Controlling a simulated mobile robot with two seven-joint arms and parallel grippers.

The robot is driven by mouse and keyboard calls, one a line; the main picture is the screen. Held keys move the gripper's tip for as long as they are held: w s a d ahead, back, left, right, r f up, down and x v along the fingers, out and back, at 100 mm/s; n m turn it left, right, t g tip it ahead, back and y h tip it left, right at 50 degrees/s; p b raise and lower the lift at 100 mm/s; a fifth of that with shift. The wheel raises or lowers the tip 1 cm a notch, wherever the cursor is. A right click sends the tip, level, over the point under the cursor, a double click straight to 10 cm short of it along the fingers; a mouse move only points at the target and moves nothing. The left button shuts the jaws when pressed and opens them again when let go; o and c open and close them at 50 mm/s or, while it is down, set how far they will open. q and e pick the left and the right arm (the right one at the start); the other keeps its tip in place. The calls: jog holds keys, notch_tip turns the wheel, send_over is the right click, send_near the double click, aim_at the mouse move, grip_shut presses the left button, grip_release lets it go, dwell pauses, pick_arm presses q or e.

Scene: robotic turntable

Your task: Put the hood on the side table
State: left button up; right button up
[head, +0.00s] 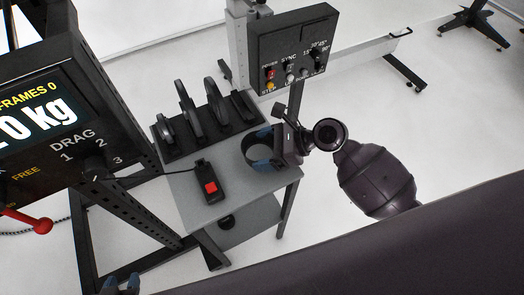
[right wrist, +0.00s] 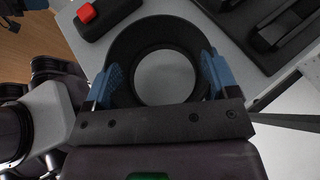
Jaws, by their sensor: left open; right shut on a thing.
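The hood is a black open ring in the right wrist view (right wrist: 135,45), and I see light grey through its middle. My right gripper (right wrist: 160,75) is shut on it, with a blue fingertip on each side. In the head view the hood (head: 248,150) and my right gripper (head: 263,150) are over the right part of the grey side table (head: 205,205). I cannot tell whether the hood touches the tabletop. My left gripper (head: 121,284) is open and empty at the bottom left, partly cut off by the frame.
A black rack with several dark upright pieces (head: 188,112) fills the table's back. A black remote with a red button (head: 207,183) lies on the front left. A control box (head: 293,48) stands behind, and a large display unit (head: 50,115) is at left.

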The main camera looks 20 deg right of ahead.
notch_tip(320, 180, down, 2)
jog(key=shift+f, duration=0.2)
jog(key=shift+r, duration=0.2)
jog(key=shift+f, duration=0.15)
jog(key=o, duration=0.8)
